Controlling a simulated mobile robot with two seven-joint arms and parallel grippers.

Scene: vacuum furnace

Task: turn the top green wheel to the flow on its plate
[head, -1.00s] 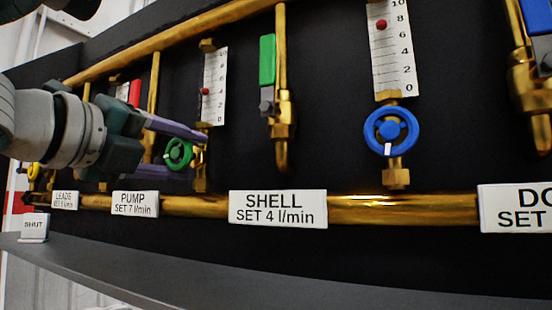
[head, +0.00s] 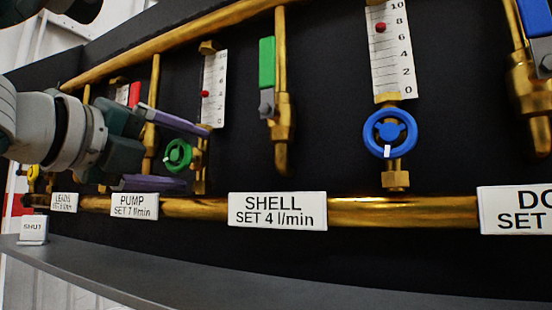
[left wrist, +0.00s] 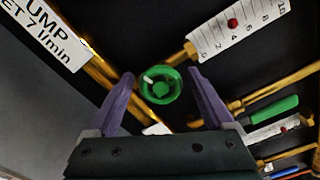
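The green wheel (head: 178,155) with a white mark sits on the dark panel below a white flow scale (head: 214,88). The scale's red ball (head: 205,93) is near 4; it also shows in the left wrist view (left wrist: 232,23). The PUMP plate (head: 134,205), reading SET 7 l/min, is below and left of the wheel. My left gripper (head: 197,158) is open, with its purple fingers spread above and below the wheel in the head view. In the left wrist view the green wheel (left wrist: 160,86) lies between the fingertips; contact is not evident. My right gripper is not in view.
To the right are a green lever (head: 267,62), a blue wheel (head: 390,133) under another scale (head: 391,55), and the SHELL plate (head: 277,209). A brass pipe (head: 400,211) runs along the bottom above a grey ledge (head: 150,280). A SHUT sign (head: 33,229) stands at left.

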